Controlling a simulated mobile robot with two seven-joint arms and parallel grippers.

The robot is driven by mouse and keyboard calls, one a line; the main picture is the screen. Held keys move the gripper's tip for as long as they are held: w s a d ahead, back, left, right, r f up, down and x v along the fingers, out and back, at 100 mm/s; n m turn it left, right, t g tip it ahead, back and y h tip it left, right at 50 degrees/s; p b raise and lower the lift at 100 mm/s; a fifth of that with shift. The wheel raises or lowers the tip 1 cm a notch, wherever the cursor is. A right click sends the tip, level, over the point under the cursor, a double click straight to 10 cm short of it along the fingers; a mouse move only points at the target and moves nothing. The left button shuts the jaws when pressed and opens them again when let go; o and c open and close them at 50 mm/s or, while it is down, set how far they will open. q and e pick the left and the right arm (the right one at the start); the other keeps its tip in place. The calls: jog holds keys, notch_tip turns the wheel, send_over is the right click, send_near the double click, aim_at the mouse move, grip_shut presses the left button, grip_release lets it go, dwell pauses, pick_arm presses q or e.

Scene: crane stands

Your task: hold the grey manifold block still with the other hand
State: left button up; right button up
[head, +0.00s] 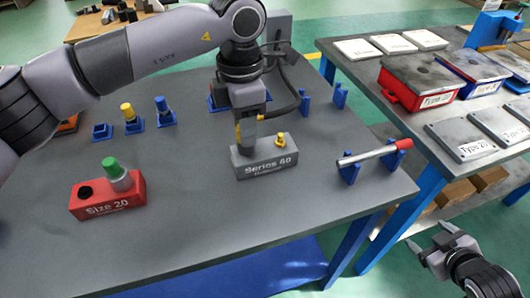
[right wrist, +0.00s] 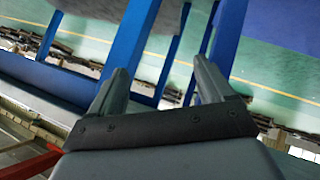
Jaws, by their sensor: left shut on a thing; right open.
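The grey manifold block (head: 262,165), labelled "Series 60", sits on the dark table. A yellow fitting (head: 280,141) stands on its right half. My left gripper (head: 246,142) points down at the block's left half and is shut on a small part with yellow showing (head: 238,130). The fingers hide most of this part, and I cannot tell how deep it sits in the block. My right gripper (head: 430,236) is open and empty, off the table's right side and well away from the block. In the right wrist view its two fingers (right wrist: 160,80) are apart with nothing between them.
A red block (head: 108,198) labelled "Size 20" holds a green-capped cylinder (head: 116,174). A red-tipped white rod (head: 372,153) rests on blue supports right of the grey block. Small blue holders stand behind. A second table (head: 405,112) carries plates and trays.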

jog(key=w+d+r+n+h, duration=0.2)
jog(key=w+d+r+h, duration=0.15)
jog(key=d+r, duration=0.6)
jog(key=w+d+r+n+t, duration=0.2)
jog(key=w+r+n+t, duration=0.4)
jog(key=r, duration=0.5)
jog(key=w+d+r+n+t, duration=0.2)
jog(key=w+r+n+t, duration=0.25)
jog(key=w+r, duration=0.5)
jog(key=w+a+n+y, duration=0.4)
jog(key=a+n+y, duration=0.6)
jog(key=n, duration=0.1)
jog(key=n+g+y, duration=0.7)
jog(key=n+g, duration=1.6)
jog(key=n, duration=0.4)
send_near(292, 146)
jog(key=w, duration=0.1)
jog(key=w+a, duration=0.1)
jog(key=shift+w+a+h, duration=0.25)
jog(key=shift+w+a, duration=0.05)
jog(key=shift+w, duration=0.1)
jog(key=shift+s+f+n+g+h, duration=0.25)
jog(key=shift+s+n+h, duration=0.15)
jog(key=shift+n+h, duration=0.2)
jog(key=shift+s+a+f, duration=0.2)
jog(key=shift+f, duration=0.1)
jog(key=shift+x, duration=4.15)
